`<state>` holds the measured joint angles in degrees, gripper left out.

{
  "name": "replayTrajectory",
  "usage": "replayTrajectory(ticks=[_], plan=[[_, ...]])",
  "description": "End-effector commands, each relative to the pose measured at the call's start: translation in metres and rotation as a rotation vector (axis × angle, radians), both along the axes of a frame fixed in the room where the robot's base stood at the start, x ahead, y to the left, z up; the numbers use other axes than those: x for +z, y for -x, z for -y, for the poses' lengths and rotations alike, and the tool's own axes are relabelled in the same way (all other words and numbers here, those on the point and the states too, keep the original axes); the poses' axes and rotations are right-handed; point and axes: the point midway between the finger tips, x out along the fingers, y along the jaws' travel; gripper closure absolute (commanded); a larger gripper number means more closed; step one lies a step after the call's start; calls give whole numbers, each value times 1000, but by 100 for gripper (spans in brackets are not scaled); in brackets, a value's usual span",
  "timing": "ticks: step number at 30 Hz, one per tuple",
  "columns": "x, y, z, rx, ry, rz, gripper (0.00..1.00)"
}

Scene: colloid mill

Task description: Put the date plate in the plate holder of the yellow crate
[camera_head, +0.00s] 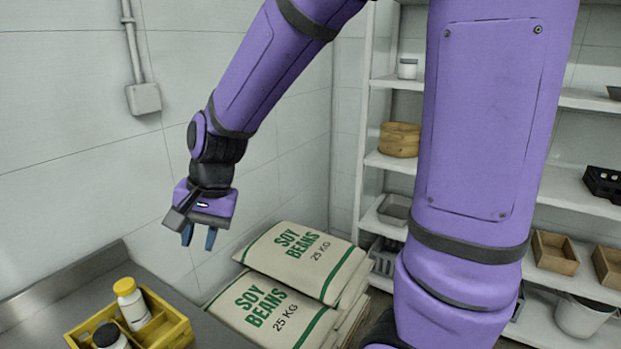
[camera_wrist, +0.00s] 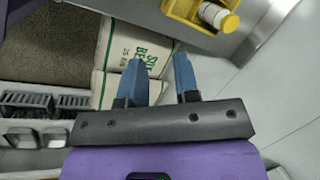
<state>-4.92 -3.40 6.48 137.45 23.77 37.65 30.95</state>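The yellow crate (camera_head: 172,330) stands on a metal counter at the lower left of the head view, cut off by the bottom edge. It holds a white bottle with a yellow cap (camera_head: 131,303) and a dark-capped container (camera_head: 108,337). The crate also shows at the top right of the wrist view (camera_wrist: 188,14). My gripper (camera_head: 199,238) hangs in the air above and to the right of the crate, fingers down. In the wrist view its two blue fingers (camera_wrist: 160,76) are apart with nothing between them. I cannot make out the date plate or the plate holder.
Stacked soy bean sacks (camera_head: 300,262) lie on the right, beside the counter (camera_head: 95,283). White shelves (camera_head: 385,165) with baskets, boxes and trays stand behind my arm. A tiled wall (camera_head: 70,170) closes off the left. The air around my gripper is clear.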

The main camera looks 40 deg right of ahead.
Motion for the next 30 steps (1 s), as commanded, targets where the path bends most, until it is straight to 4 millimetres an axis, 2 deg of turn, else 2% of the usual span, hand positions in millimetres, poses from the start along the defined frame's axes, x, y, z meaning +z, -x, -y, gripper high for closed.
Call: replayTrajectory(ticks=[1, 6, 15, 24, 30], plan=[[11, 6, 6, 29, 14, 30, 71], [40, 27, 26, 135, 70, 112, 71], [81, 70, 60, 306, 190, 243, 71], [111, 119, 92, 457, 332, 348, 71], [122, 145, 108, 530, 412, 391, 71]])
